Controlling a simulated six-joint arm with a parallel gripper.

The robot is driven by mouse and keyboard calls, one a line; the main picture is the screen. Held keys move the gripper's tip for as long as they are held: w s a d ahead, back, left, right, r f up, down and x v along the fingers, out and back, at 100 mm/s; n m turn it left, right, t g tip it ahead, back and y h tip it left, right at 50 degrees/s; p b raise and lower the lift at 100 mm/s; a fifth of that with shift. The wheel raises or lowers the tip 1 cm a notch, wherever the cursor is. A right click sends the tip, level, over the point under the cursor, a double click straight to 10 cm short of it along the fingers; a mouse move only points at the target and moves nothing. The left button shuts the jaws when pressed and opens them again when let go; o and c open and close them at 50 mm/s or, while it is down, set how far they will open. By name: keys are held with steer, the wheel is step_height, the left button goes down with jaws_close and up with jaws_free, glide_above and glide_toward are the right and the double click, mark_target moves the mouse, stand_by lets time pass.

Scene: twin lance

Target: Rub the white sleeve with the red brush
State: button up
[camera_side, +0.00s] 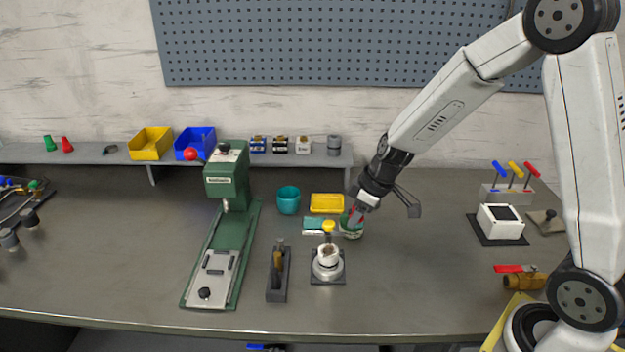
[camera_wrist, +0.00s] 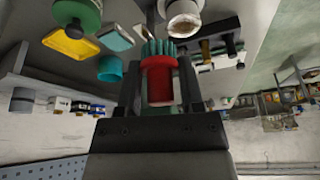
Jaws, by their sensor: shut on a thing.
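The red brush (camera_wrist: 158,80), with teal-green bristles, is held between the two fingers of my gripper (camera_wrist: 159,88). Its bristle end points away from the palm. In the side view my gripper (camera_side: 355,216) is right of the white sleeve and a little behind it, and the brush is mostly hidden there. The white sleeve (camera_side: 327,258) stands upright on a dark square base, with brown marks on it. In the wrist view the sleeve (camera_wrist: 184,20) lies beyond and right of the bristles, apart from them in the picture.
A green-lidded jar (camera_wrist: 78,14) is close to my gripper. A yellow tray (camera_side: 327,203), a teal cup (camera_side: 289,201) and a pale teal box (camera_side: 313,225) stand behind the sleeve. A green press (camera_side: 227,178) stands to the left.

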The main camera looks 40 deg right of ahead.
steer(key=shift+w+a+r+n+g+y, duration=0.15)
steer(key=shift+w+a+r+n+y, duration=0.2)
steer(key=shift+a+n, duration=0.35)
steer(key=shift+w+a+r+n+g+y, duration=0.2)
steer(key=shift+a+r+n+y, duration=0.15)
steer(key=shift+n, duration=0.65)
steer(key=shift+f, duration=0.1)
